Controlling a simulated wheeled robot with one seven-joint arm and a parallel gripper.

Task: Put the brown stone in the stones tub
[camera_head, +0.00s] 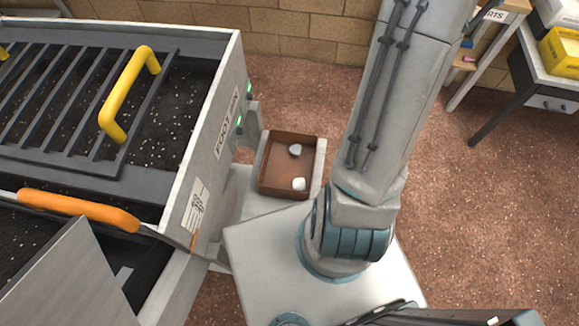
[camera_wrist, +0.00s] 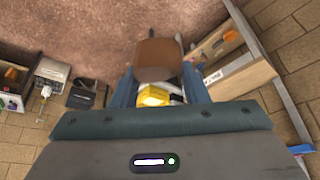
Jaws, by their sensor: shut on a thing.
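In the wrist view, my gripper (camera_wrist: 158,66) is shut on the brown stone (camera_wrist: 157,54), a smooth brown block held between the fingertips. Reddish floor shows behind it. In the head view, a brown open tub (camera_head: 264,172) stands on a pale ledge left of my arm, with two light grey or white stones (camera_head: 294,150) inside. I see no lettering on it, so I cannot tell for sure that it is the stones tub. The gripper and the brown stone cannot be made out in the head view.
A large machine with grates, a yellow handle (camera_head: 117,110) and an orange handle (camera_head: 78,210) fills the left, close to the tub. A labelled wooden shelf (camera_head: 491,40) and a table with a yellow box (camera_head: 561,52) stand at upper right. Reddish floor (camera_head: 470,200) is open right of my arm.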

